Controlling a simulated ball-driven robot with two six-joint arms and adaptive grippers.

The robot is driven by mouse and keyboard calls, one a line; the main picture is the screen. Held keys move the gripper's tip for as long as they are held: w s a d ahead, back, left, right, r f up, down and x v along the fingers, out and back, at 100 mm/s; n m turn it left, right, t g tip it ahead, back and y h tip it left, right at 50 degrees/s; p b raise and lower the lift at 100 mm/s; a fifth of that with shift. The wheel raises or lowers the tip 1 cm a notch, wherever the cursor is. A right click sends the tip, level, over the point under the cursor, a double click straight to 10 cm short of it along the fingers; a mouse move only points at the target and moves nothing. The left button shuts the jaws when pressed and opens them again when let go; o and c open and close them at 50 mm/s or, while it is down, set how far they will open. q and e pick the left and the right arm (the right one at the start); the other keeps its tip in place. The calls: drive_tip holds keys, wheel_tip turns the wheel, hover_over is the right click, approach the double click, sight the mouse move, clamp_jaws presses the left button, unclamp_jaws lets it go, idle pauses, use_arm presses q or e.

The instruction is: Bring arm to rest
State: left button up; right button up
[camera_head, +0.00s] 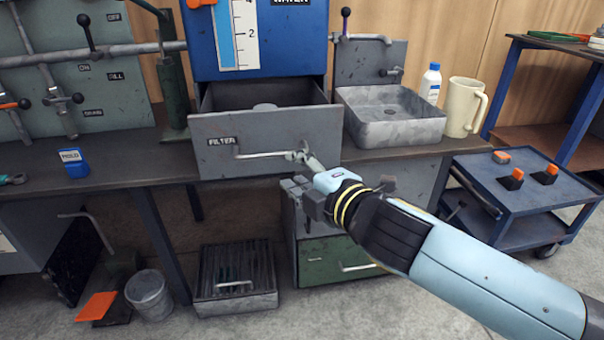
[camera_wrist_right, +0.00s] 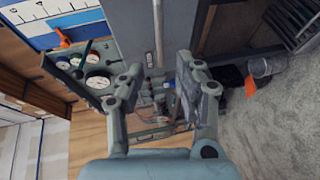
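My right arm comes in from the lower right in the head view. Its gripper (camera_head: 304,157) is at the right end of the handle (camera_head: 262,155) of a grey drawer (camera_head: 215,155) labelled FILTER. In the right wrist view the two fingers of the right gripper (camera_wrist_right: 160,75) stand wide apart with nothing between them. The handle (camera_wrist_right: 158,30) runs up the grey drawer front beyond the fingertips. I cannot tell whether a finger touches it. The drawer is pulled open under a blue tank (camera_head: 262,40). My left gripper is in neither view.
A grey sink (camera_head: 390,128), a white bottle (camera_head: 430,83) and a beige mug (camera_head: 462,108) stand right of the drawer. A blue cart (camera_head: 520,190) is at the right. A valve panel (camera_head: 85,75) and a blue MOLD block (camera_head: 73,163) are at the left. Below are a grated tray (camera_head: 236,297) and a bucket (camera_head: 149,296).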

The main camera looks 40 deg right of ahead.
drive_tip(key=shift+v, duration=0.85)
